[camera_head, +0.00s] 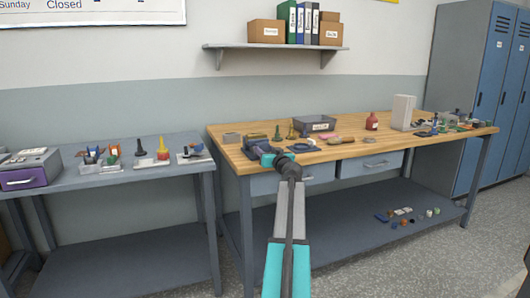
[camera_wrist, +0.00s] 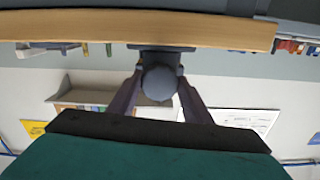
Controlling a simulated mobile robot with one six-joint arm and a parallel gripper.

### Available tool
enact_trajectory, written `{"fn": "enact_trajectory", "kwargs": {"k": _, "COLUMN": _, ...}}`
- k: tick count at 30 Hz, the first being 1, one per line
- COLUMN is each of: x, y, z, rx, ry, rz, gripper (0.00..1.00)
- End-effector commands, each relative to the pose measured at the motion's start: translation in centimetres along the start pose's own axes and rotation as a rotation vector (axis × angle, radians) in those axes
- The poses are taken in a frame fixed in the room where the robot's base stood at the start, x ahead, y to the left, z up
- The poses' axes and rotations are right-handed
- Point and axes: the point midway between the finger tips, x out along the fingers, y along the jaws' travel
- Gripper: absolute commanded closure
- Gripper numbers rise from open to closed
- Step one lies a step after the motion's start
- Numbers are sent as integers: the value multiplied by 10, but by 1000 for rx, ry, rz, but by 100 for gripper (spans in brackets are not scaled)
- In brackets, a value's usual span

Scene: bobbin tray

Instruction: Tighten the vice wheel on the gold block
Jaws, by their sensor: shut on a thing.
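My gripper (camera_head: 266,157) is at the front left edge of the wooden bench. In the wrist view, which looks upside down, its two fingers (camera_wrist: 160,90) are on either side of a round grey-blue wheel (camera_wrist: 159,82) and close on it. The wheel sits in front of a dark vice body (camera_wrist: 160,49) at the bench edge. In the head view the vice (camera_head: 254,150) is small and partly hidden by my gripper. I cannot make out a gold block in its jaws in either view.
Several small things stand close behind the vice. A grey table (camera_head: 120,172) with tools stands at the left. The floor between has room.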

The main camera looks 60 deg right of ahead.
Motion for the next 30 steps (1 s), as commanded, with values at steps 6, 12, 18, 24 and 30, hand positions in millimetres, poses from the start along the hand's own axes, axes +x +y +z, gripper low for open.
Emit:
{"fn": "enact_trajectory", "kwargs": {"k": 6, "x": 0, "y": -1, "z": 2, "rx": 66, "ry": -1, "rz": -2, "gripper": 78}}
{"fn": "enact_trajectory", "kwargs": {"k": 12, "x": 0, "y": -2, "z": 2, "rx": 175, "ry": -1, "rz": -3, "gripper": 78}}
{"fn": "enact_trajectory", "kwargs": {"k": 18, "x": 0, "y": -2, "z": 2, "rx": 287, "ry": -2, "rz": -3, "gripper": 78}}
{"fn": "enact_trajectory", "kwargs": {"k": 24, "x": 0, "y": -3, "z": 1, "rx": 402, "ry": -2, "rz": -3, "gripper": 77}}
{"fn": "enact_trajectory", "kwargs": {"k": 30, "x": 0, "y": -3, "z": 0, "rx": 418, "ry": -2, "rz": -4, "gripper": 77}}
